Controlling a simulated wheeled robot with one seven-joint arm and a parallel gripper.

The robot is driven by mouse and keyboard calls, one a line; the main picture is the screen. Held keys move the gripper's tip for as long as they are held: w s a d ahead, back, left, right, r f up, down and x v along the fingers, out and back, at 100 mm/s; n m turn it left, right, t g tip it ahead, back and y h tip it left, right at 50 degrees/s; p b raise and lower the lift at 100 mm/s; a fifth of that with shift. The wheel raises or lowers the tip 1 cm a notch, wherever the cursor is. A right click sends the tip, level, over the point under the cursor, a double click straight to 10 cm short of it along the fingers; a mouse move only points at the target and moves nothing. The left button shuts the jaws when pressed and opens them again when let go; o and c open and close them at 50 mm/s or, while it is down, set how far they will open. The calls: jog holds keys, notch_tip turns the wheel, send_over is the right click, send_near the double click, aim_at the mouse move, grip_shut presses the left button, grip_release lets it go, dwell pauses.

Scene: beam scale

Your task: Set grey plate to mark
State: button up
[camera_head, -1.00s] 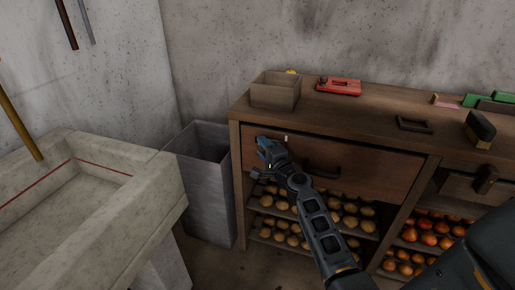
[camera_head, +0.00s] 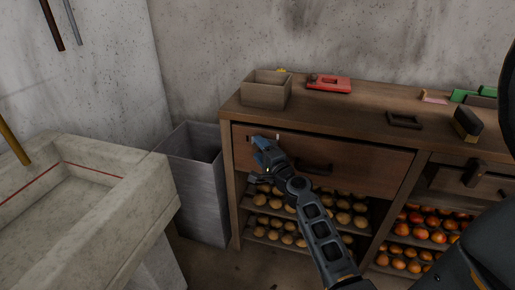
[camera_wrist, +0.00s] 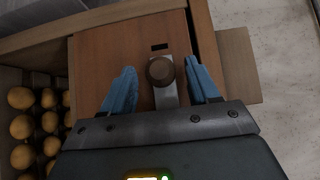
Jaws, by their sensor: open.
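A grey plate (camera_wrist: 168,98) with a round brown knob (camera_wrist: 160,71) shows in the wrist view on a brown wooden front. A small dark slot (camera_wrist: 159,46) lies just beyond the knob. My gripper (camera_wrist: 163,84) is open, with one blue finger on each side of the knob and plate. I cannot tell whether the fingers touch them. The plate's near end is hidden by my gripper body. In the head view my gripper (camera_head: 261,158) is at the upper left of the drawer front (camera_head: 370,165). No clear mark can be made out.
An open wooden box (camera_head: 265,94), a red object (camera_head: 329,83), a dark frame (camera_head: 404,121) and a dark block (camera_head: 467,124) stand on the cabinet top. Potatoes (camera_head: 345,205) and orange-red produce (camera_head: 425,220) fill shelves below. A grey bin (camera_head: 200,190) and stone sink (camera_head: 95,220) are left.

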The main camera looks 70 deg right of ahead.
jog(key=v, duration=0.5)
jog(key=shift+s+a+b, duration=0.2)
jog(key=shift+s+b, duration=0.05)
jog(key=shift+b, duration=0.1)
jog(key=s+a+f+n+y+p, duration=0.1)
jog(key=s+a+n+y, duration=0.15)
jog(key=a, duration=0.45)
jog(key=s+a+n+y, duration=0.1)
jog(key=a+n, duration=0.3)
jog(key=a, duration=0.4)
jog(key=s+a+f+n+y+p, duration=0.1)
jog(key=s+a+n, duration=0.1)
jog(key=a+n, duration=0.35)
jog(key=s+a+r+n+y+p, duration=0.1)
jog(key=s+a+r+n+y, duration=0.2)
jog(key=s+a+r+n, duration=0.4)
jog(key=s+a+r+n+t+y+p, duration=0.1)
jog(key=s+a+r+n+y, duration=0.3)
jog(key=s+a+r+n, duration=0.3)
jog(key=a, duration=0.5)
jog(key=shift+r+p, duration=0.15)
jog(key=shift+p, duration=0.2)
